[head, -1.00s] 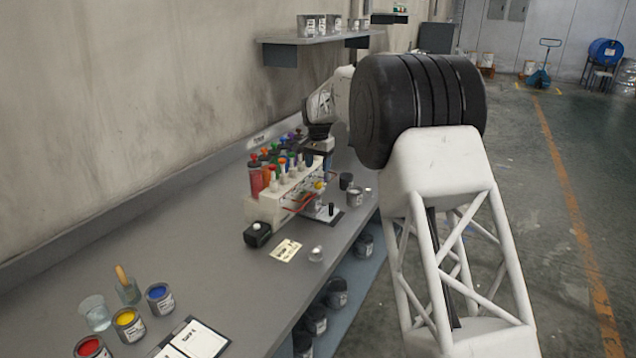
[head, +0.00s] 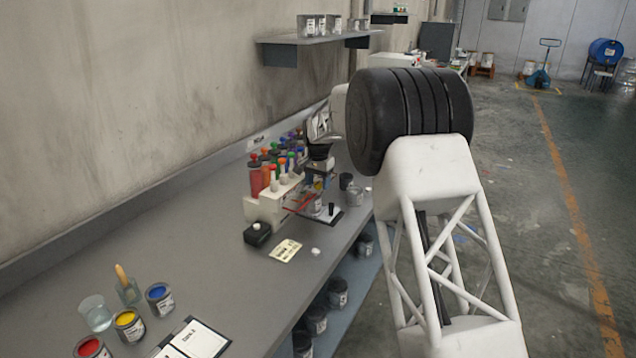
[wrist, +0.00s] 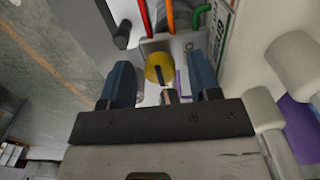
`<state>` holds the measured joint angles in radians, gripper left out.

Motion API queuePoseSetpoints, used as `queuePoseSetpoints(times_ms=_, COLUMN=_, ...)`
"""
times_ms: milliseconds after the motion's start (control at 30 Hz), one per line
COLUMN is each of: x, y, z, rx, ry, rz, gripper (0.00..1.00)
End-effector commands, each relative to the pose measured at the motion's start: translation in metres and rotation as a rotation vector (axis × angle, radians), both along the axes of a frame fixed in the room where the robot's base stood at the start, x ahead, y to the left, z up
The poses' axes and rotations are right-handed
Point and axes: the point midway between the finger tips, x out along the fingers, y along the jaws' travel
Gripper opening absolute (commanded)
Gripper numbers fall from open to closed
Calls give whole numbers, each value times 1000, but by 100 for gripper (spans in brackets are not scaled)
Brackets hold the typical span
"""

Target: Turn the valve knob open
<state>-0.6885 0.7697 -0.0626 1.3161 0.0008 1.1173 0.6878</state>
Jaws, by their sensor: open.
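The valve knob (wrist: 160,68) is a round yellow knob with a dark bar across its face, on the grey front of the dispenser (wrist: 185,45). In the wrist view it shows between the two blue fingers of my gripper (wrist: 161,72), which are apart, one on each side. I cannot tell whether they touch it. In the head view my gripper (head: 322,178) is at the dispenser (head: 264,208), beside its row of coloured bottles, and the knob is not clearly visible there.
Red, orange and green tubes (wrist: 170,15) run just beyond the knob. White bottle-like parts (wrist: 285,65) are close on the right in the wrist view. A black box (head: 257,234), a card (head: 285,250) and small cans (head: 353,194) stand nearby on the grey bench (head: 215,270).

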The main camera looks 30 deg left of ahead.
Motion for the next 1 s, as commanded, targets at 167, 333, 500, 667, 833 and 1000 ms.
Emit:
queuePoseSetpoints(times_ms=167, x=0, y=0, z=0, rx=0, ry=0, rz=0, gripper=37)
queuePoseSetpoints(times_ms=333, x=0, y=0, z=0, rx=0, ry=0, rz=0, gripper=11)
queuePoseSetpoints(times_ms=500, x=0, y=0, z=0, rx=0, ry=0, rz=3, gripper=7)
queuePoseSetpoints(times_ms=667, x=0, y=0, z=0, rx=0, ry=0, rz=24, gripper=7)
queuePoseSetpoints(times_ms=833, x=0, y=0, z=-1, rx=-1, ry=1, rz=82, gripper=7)
queuePoseSetpoints(times_ms=1000, x=0, y=0, z=0, rx=-1, ry=0, rz=182, gripper=7)
